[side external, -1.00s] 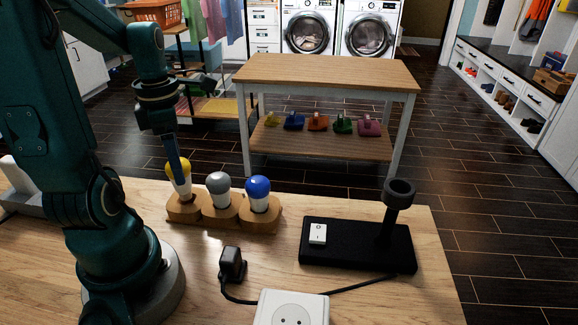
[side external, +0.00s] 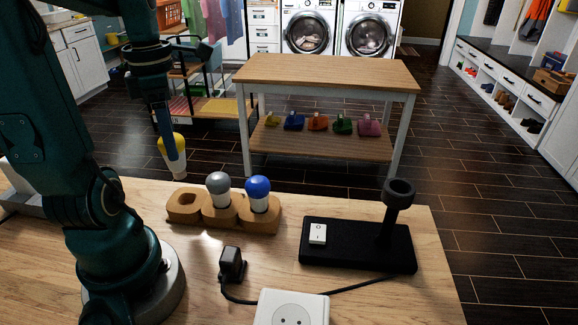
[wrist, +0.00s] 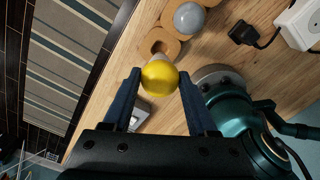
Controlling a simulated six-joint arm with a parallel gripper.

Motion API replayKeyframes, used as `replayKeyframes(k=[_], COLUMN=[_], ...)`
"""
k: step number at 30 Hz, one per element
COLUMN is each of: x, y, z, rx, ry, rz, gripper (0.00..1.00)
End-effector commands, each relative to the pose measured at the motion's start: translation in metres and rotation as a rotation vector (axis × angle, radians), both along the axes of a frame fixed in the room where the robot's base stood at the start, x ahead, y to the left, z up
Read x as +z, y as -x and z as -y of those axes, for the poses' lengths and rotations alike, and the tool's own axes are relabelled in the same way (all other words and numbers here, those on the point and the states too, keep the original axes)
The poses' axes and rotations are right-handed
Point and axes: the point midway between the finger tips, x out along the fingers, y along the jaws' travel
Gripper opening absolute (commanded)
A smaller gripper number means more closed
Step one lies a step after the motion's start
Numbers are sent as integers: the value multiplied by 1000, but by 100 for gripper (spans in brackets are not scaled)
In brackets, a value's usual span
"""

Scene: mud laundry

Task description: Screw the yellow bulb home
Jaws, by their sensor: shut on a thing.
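The yellow bulb (side external: 172,154) is held in my gripper (side external: 172,142), which is shut on its yellow dome. Its white base points down, above and a little left of the empty hole in the wooden holder (side external: 185,217). In the wrist view the yellow bulb (wrist: 160,76) sits between my two fingers (wrist: 157,92). The grey bulb (side external: 219,187) and the blue bulb (side external: 258,192) stand upright in the holder's other two holes. The black lamp stand (side external: 345,261) has an upright post with an empty ring-shaped socket (side external: 399,192) on top.
A white switch (side external: 318,234) sits on the lamp's base. A black plug (side external: 232,264) lies unplugged near a white outlet box (side external: 291,307), and a black cord runs along the tabletop. The tabletop between holder and lamp is clear.

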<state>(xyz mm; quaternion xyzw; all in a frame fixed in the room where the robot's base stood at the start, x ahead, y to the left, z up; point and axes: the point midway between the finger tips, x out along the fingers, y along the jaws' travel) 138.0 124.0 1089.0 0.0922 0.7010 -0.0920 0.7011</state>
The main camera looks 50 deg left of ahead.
Motion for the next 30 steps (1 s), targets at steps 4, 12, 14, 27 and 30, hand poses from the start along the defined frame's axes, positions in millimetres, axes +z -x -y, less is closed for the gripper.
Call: replayKeyframes(k=[4, 12, 14, 27, 30], x=[2, 0, -2, -36, -42], y=[0, 0, 0, 0, 0], z=[0, 0, 0, 0, 0], rx=[0, 0, 0, 0, 1], ry=[0, 1, 2, 4, 3], rz=[0, 0, -1, -2, -2], gripper=[0, 0, 0, 0, 0])
